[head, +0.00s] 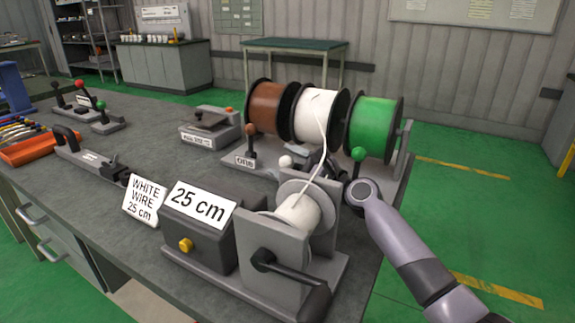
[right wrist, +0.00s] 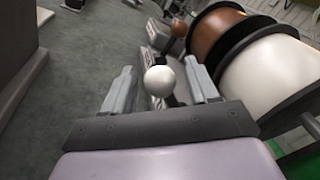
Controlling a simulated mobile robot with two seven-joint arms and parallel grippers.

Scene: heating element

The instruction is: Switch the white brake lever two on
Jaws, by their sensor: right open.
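The white brake lever's round knob (head: 285,161) shows in the head view in front of the white wire spool (head: 318,114), between the brown-knobbed lever (head: 250,131) and the green-knobbed lever (head: 358,154). In the right wrist view the white knob (right wrist: 160,80) sits between the two fingers of my right gripper (right wrist: 161,88). The fingers stand apart on either side of it, with a gap showing. In the head view my right gripper (head: 318,160) is partly hidden behind the measuring machine. The white lever's shaft is mostly hidden. My left gripper is out of view.
A winding machine with a small reel (head: 298,212) and black crank stands close in front of my right arm. Brown (head: 268,108) and green (head: 374,128) spools flank the white one. A "25 cm" box (head: 200,232) stands at the front. Open tabletop lies left of centre.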

